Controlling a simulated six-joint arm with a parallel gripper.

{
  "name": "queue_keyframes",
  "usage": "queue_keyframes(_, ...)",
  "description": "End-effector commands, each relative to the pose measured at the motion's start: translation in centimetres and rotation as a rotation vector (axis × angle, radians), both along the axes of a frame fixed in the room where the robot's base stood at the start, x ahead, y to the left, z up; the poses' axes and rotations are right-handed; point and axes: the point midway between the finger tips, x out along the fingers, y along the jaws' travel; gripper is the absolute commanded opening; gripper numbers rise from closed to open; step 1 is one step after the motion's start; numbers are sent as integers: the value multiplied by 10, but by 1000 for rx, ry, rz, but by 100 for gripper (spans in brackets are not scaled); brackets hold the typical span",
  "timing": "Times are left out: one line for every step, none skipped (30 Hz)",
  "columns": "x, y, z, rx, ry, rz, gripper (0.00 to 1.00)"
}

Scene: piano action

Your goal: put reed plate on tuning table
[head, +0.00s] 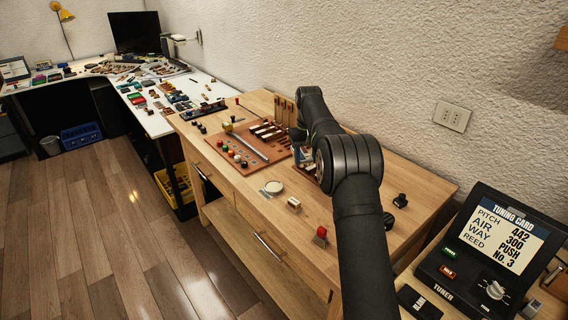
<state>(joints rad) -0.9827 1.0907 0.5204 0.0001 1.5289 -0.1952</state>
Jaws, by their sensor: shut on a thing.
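My arm reaches up from the bottom and bends down over the wooden workbench (225,165). My gripper (303,160) is low over the bench, just right of a reddish-brown board (225,143), and is small and partly covered by my own arm. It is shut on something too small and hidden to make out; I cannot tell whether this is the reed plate. Part of a reddish-brown piece shows under and beside the gripper; I cannot tell whether it is the tuning table. Several pale and dark strips (268,131) lie on the board.
The board also carries a metal bar (249,146) and several coloured knobs. A tuner with a tuning card (492,245) stands at right.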

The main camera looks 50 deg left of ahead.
Motion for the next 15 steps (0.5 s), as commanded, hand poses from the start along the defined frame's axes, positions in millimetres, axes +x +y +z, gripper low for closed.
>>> queue_keyframes(-7,12,-9,-1,0,3,20)
queue_keyframes(-10,17,-13,-1,0,3,20)
queue_keyframes(-15,26,-19,-1,0,3,20)
queue_keyframes(-18,32,-23,-1,0,3,20)
queue_keyframes(-22,37,-27,-1,0,2,20)
queue_keyframes(-24,43,-32,-1,0,1,20)
queue_keyframes(-27,48,-34,0,0,2,20)
queue_keyframes(-30,53,-38,0,0,2,20)
queue_keyframes(-33,58,-41,0,0,0,20)
queue_keyframes(-34,61,-43,0,0,0,20)
queue_keyframes(-35,63,-44,0,0,-1,20)
queue_keyframes(-37,66,-46,1,0,-1,20)
queue_keyframes(-38,68,-48,1,0,-1,20)
queue_keyframes(-39,70,-49,1,0,-1,20)
queue_keyframes(-40,71,-49,1,0,-1,20)
